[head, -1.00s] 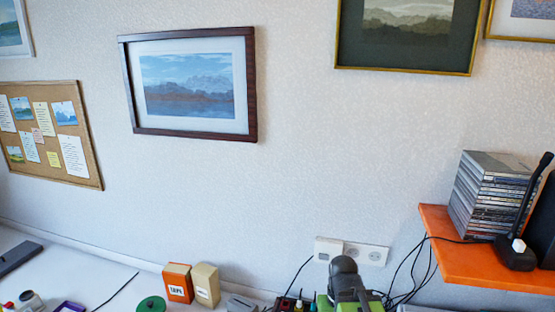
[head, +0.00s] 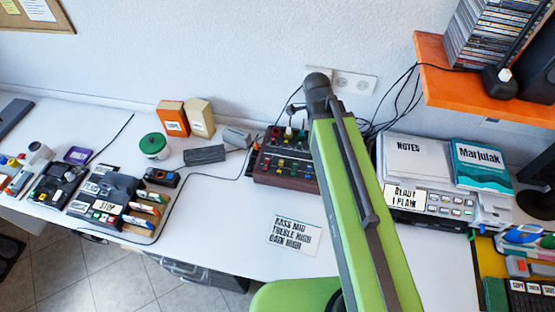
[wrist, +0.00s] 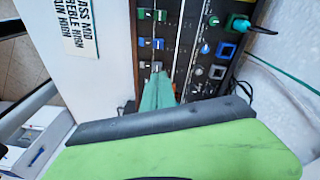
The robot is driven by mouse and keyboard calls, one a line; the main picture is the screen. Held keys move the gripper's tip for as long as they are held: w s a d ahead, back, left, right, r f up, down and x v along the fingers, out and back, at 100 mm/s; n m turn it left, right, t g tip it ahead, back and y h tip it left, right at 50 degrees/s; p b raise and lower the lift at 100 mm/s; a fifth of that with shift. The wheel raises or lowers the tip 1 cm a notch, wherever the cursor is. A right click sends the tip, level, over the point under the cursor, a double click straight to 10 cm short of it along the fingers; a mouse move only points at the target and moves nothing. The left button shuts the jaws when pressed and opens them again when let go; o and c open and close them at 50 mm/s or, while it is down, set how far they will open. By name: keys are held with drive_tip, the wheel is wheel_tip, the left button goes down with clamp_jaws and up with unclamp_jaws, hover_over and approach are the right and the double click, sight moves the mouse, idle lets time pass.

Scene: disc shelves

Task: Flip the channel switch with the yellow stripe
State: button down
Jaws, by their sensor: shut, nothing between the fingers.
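The dark mixer box (head: 272,178) with rows of small coloured knobs and switches stands on the white table, partly hidden behind my arm in the head view. The wrist view shows its black panel (wrist: 186,35) close up, with paired green, blue (wrist: 158,43) and grey switches on the left and larger green and blue knobs (wrist: 228,50) on the right. I cannot make out a yellow stripe on any switch. My gripper (wrist: 158,76) is shut and empty, its teal fingertips over the panel's lower left beside the grey switches. The head view does not show it clearly.
A note card (head: 294,235) lies in front of the mixer. A grey machine (head: 433,205) with notes and a book stands to the right, below an orange shelf (head: 460,72). Black cables run behind. Bare table (head: 215,215) lies to the left.

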drive_tip(key=w+a+r+m+h+p, duration=0.1)
drive_tip(key=a+r+m+p, duration=0.3)
drive_tip(key=a, duration=0.4)
drive_tip(key=r, duration=0.2)
hover_over(281, 168)
drive_tip(key=a, duration=0.4)
drive_tip(key=shift+s+a+f+n+t+h, duration=0.15)
drive_tip(key=shift+f+n+t+h, duration=0.15)
drive_tip(key=shift+h, duration=0.1)
drive_tip(key=b+x, duration=0.8)
drive_tip(key=x, duration=0.1)
drive_tip(key=a+b+x, duration=0.1)
drive_tip(key=b+x, duration=0.3)
drive_tip(key=shift+d+f+b, duration=0.1)
drive_tip(key=shift+f+b, duration=0.2)
drive_tip(key=shift+b, duration=0.05)
drive_tip(key=shift+w+f, duration=0.25)
